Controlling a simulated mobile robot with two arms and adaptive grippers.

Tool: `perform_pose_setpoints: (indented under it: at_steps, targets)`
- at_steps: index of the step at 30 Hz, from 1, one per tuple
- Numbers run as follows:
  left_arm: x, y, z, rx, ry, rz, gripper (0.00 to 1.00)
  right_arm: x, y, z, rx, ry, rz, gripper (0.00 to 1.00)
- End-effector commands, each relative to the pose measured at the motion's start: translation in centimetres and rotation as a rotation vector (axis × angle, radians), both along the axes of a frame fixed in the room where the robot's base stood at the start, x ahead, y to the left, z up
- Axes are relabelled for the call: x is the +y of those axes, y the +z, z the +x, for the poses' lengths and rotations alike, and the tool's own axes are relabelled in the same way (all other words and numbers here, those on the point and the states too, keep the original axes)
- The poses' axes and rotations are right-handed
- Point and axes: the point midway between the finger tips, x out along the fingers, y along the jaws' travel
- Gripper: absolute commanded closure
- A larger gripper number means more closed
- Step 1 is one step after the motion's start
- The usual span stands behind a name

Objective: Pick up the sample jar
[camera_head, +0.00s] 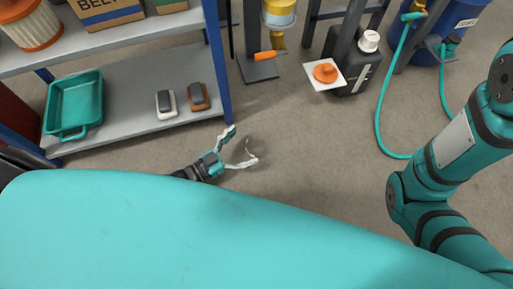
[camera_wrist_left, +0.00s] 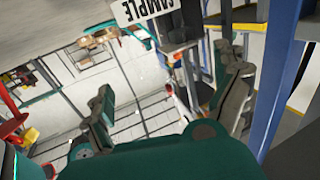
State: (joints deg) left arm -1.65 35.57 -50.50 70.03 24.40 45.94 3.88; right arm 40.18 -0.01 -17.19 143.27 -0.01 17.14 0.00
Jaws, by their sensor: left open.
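My left gripper (camera_head: 243,146) is open, with its two fingers spread above the floor just right of the lower shelf. In the left wrist view its fingers stand wide apart (camera_wrist_left: 170,85), and I see nothing held between them. A faint curved outline shows near the fingertips in the head view; I cannot tell what it is. I cannot clearly pick out the sample jar in either view. A white sign (camera_wrist_left: 147,9) reading SAMPLE shows inverted at the top of the wrist view. My right arm (camera_head: 455,155) shows at the right; its gripper is out of view.
A grey shelf (camera_head: 125,95) with a teal tray (camera_head: 75,104) stands at the left. A yellow-and-clear container (camera_head: 279,13) is at the top. A black bottle (camera_head: 352,70), a white card with an orange knob (camera_head: 325,73) and a teal hose (camera_head: 380,115) are beyond the gripper. Floor between is clear.

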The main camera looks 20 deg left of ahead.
Motion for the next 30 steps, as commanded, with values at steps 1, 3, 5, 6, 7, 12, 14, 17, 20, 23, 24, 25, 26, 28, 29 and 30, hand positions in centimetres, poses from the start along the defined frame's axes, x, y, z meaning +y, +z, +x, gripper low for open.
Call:
perform_pose_setpoints:
  at_steps: [1, 3, 5, 6, 7, 12, 14, 17, 20, 23, 24, 25, 26, 28, 29, 30]
  targets:
    - [-0.2, -0.1, 0.3, -0.001, 0.0, -0.001, 0.02, 0.0, -0.3, 0.0, 0.0, 0.0, 0.0, 0.5]
    - [-0.4, -0.1, 0.6, -0.001, 0.0, 0.001, 0.02, 0.0, -0.4, 0.0, 0.0, 0.0, 0.0, 0.5]
    - [-0.7, -0.2, 0.9, -0.001, -0.001, 0.0, 0.02, 0.0, -0.8, 0.0, 0.0, 0.0, 0.0, 0.5]
    - [-0.9, -0.2, 1.3, -0.004, -0.002, 0.0, 0.02, 0.0, -1.3, 0.0, 0.0, 0.0, 0.0, 0.5]
    - [-1.2, -0.3, 1.6, -0.003, -0.002, 0.0, 0.02, 0.0, -1.7, 0.0, 0.0, 0.0, 0.0, 0.5]
    - [-2.6, -0.3, 3.7, -0.003, -0.001, -0.001, 0.02, 0.0, -3.5, 0.0, 0.0, 0.0, -0.001, 0.5]
    - [-3.0, -0.3, 4.2, -0.001, -0.001, 0.0, 0.02, 0.0, -3.8, 0.0, 0.0, 0.0, -0.001, 0.5]
    - [-3.4, -0.1, 4.7, -0.001, -0.001, 0.001, 0.02, 0.0, -3.9, 0.0, 0.0, 0.0, -0.001, 0.5]
    - [-3.4, 0.1, 4.8, 0.001, -0.001, 0.001, 0.02, 0.0, -3.8, 0.0, 0.0, 0.0, -0.001, 0.5]
    - [-3.4, 0.1, 4.8, 0.001, -0.001, 0.001, 0.02, 0.0, -3.8, 0.0, 0.0, 0.0, -0.001, 0.5]
    - [-3.4, 0.1, 4.8, 0.001, -0.001, 0.001, 0.04, 0.0, -3.8, 0.0, 0.0, 0.0, -0.001, 0.5]
    - [-3.4, 0.1, 4.8, 0.0, 0.0, 0.001, 0.08, 0.0, -3.8, 0.0, 0.0, 0.0, -0.001, 0.5]
    - [-3.4, 0.1, 4.7, 0.001, 0.0, 0.001, 0.12, 0.0, -3.8, 0.0, 0.0, 0.0, -0.001, 0.5]
    - [-3.4, 0.1, 4.7, 0.0, 0.0, 0.001, 0.21, 0.0, -3.8, 0.0, 0.0, 0.0, -0.001, 0.5]
    - [-3.4, 0.1, 4.7, 0.0, 0.0, 0.001, 0.25, 0.0, -3.8, 0.0, 0.0, 0.0, -0.001, 0.5]
    - [-3.4, 0.1, 4.7, 0.0, 0.0, 0.001, 0.31, 0.0, -3.8, 0.0, 0.0, 0.0, -0.001, 0.5]
